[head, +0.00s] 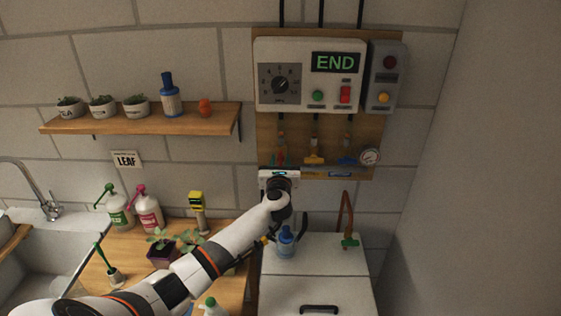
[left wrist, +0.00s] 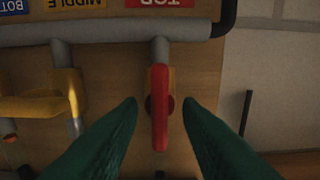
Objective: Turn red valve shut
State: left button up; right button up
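The red valve handle (left wrist: 160,108) is in the middle of the left wrist view. It lies in line with the pipe stub behind it, under an upside-down red TOP label (left wrist: 160,3). My left gripper (left wrist: 160,108) is open, with one green finger on each side of the handle and a visible gap to both. In the head view my left gripper (head: 279,162) is up at the leftmost valve on the wall board and mostly hides it. My right gripper is not in view.
A yellow valve (head: 314,160) and a blue valve (head: 347,160) sit to the right, beside a round gauge (head: 370,156). The control box (head: 310,75) reading END hangs above. Below stand a white cabinet (head: 325,255) and a blue-topped bottle (head: 285,242).

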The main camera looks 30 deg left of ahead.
pick_arm(q)
grip_shut()
jog(key=shift+m, duration=0.3)
jog(key=m, duration=0.4)
jog(key=shift+d, duration=0.15)
jog(key=shift+w+d+f+m, duration=0.1)
jog(key=shift+f+m, duration=0.1)
jog(key=shift+m, duration=3.15)
jog(key=shift+w+f+m, duration=0.1)
jog(key=shift+f+m, duration=0.05)
jog(key=shift+m, duration=3.2)
jog(key=shift+s, duration=0.1)
